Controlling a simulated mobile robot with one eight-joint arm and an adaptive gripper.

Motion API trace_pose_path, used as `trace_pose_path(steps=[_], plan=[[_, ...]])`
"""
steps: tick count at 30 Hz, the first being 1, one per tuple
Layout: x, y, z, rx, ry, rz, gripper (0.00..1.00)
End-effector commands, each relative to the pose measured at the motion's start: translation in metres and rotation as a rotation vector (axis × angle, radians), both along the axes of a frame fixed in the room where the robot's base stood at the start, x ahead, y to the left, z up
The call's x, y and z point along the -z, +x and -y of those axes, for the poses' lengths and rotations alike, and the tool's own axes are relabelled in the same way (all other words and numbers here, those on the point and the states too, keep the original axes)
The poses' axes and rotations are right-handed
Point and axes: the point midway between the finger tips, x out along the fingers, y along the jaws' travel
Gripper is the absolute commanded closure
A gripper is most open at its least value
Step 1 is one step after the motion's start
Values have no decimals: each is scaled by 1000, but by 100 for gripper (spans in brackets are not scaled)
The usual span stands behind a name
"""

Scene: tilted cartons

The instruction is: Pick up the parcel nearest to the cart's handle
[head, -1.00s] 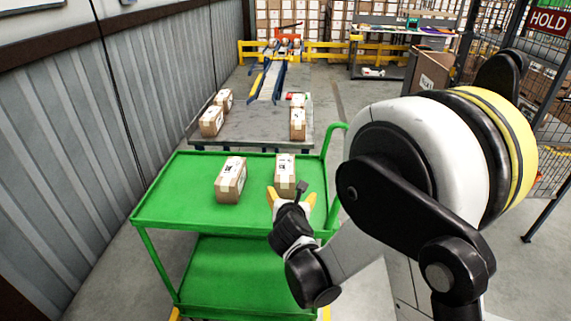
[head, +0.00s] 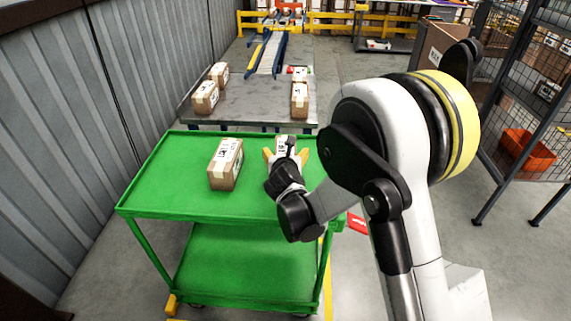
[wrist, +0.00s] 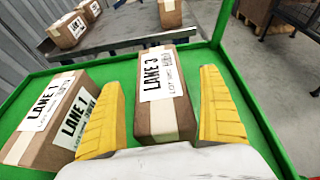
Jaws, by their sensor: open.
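The right-hand parcel (head: 286,141) is a brown carton with a white label and stands on the green cart (head: 160,200). In the wrist view this parcel (wrist: 162,90) reads "LANE 3". My gripper (head: 286,155) is open, with one yellow finger on each side of it; the wrist view also shows my gripper (wrist: 163,80) spread around it. I cannot tell whether either finger touches it. The other cart parcel (head: 226,164), marked "LANE 1" in the wrist view (wrist: 55,115), lies to the left. The cart's handle is not clearly visible, with my arm over the cart's right side.
A grey table (head: 245,107) behind the cart holds several more cartons, one (head: 300,99) straight beyond my gripper. A corrugated wall (head: 60,130) runs along the left. A mesh cage (head: 530,120) stands at the right. The cart's front left is bare.

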Motion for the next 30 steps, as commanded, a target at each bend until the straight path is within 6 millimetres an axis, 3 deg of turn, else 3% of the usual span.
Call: trace_pose_path(steps=[5,13,18,20,30], plan=[[11,22,-1,3,1,-1,10],[10,25,-1,2,1,-1,10],[10,25,-1,1,1,0,62],[10,25,-1,0,1,0,78],[5,25,-1,0,1,0,78]])
